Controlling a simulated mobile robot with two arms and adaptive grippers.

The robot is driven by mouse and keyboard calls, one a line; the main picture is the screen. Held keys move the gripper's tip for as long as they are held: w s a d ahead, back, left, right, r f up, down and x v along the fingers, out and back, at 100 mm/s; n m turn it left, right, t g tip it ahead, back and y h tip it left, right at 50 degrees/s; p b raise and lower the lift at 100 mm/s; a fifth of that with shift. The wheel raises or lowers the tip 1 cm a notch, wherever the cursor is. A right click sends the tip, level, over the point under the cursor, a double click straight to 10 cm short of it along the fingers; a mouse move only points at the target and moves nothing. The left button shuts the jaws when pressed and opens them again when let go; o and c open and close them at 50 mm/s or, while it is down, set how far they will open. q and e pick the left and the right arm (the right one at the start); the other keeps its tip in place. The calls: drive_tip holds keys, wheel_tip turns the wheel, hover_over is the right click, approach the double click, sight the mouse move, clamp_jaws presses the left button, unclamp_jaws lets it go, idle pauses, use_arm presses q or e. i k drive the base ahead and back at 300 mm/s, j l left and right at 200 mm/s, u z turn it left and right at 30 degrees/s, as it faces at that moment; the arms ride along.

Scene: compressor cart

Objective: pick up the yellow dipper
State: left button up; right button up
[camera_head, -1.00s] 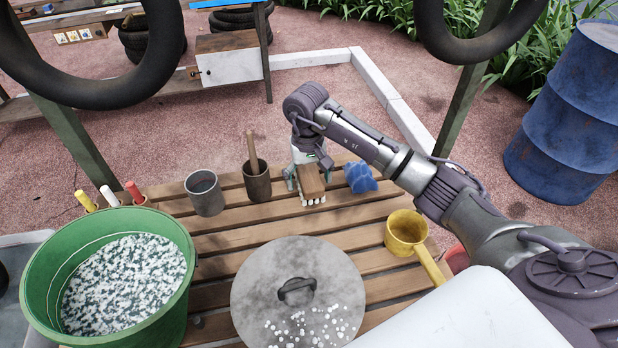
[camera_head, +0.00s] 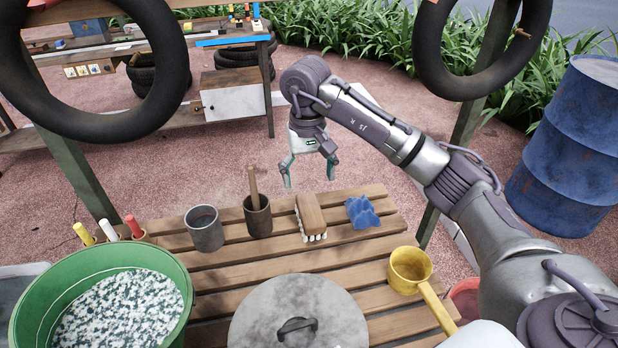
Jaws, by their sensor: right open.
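The yellow dipper (camera_head: 409,271) stands at the right end of the slatted wooden table. Its cup is open upward and its long handle runs toward the lower right. My right gripper (camera_head: 309,180) is open and empty, in the air above the far edge of the table, behind the wooden brush (camera_head: 310,216). It is well to the left of and beyond the dipper. My left gripper does not show.
A grey lid (camera_head: 262,313) and a green tub (camera_head: 177,272) are in front. Tyres (camera_head: 165,60) hang above.

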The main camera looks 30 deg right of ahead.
sight(409, 268)
drive_tip(key=k, duration=2)
